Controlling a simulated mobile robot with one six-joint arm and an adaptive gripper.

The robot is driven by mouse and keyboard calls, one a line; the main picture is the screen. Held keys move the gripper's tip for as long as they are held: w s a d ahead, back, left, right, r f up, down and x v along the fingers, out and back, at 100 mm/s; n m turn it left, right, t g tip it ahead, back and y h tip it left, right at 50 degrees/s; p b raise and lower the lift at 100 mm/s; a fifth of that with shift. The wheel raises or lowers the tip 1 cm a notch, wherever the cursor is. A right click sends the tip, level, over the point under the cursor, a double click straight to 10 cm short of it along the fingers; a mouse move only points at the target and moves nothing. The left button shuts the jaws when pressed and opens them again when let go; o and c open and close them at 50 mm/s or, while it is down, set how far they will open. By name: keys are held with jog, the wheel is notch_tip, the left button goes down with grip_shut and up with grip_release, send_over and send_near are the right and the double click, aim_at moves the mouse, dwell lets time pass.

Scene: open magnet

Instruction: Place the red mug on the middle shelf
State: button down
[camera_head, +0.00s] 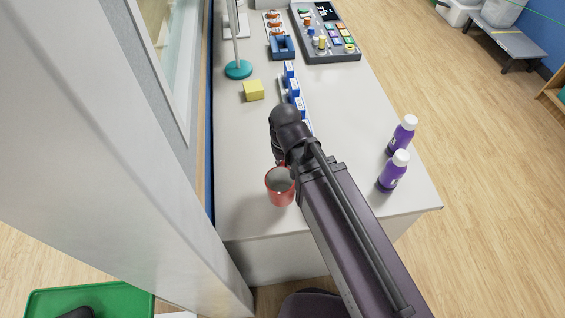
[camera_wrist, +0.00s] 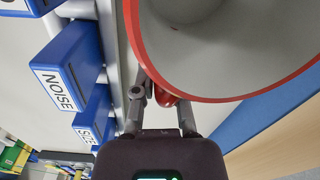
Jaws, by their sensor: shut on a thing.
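The red mug (camera_head: 281,194) is at the near left part of the white table in the head view, upright with its grey inside showing. In the wrist view the mug (camera_wrist: 235,45) fills the upper right, its red rim close to the camera. My gripper (camera_wrist: 158,98) is shut at the mug's red handle, beside the wall. In the head view my arm hides most of the gripper. I cannot tell whether the mug touches the table. No middle shelf can be made out.
Two purple bottles (camera_head: 394,170) stand at the table's right edge. Blue boxes (camera_head: 294,88), one labelled NOISE (camera_wrist: 64,70), stand in a row beyond my gripper. A yellow block (camera_head: 253,90), a teal-based stand (camera_head: 238,69) and a grey tray (camera_head: 332,57) are farther back. A wall is left.

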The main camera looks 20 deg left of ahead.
dwell(0.4)
notch_tip(320, 180, up, 6)
jog(key=p, duration=0.5)
jog(key=shift+f, duration=0.25)
jog(key=shift+f, duration=0.1)
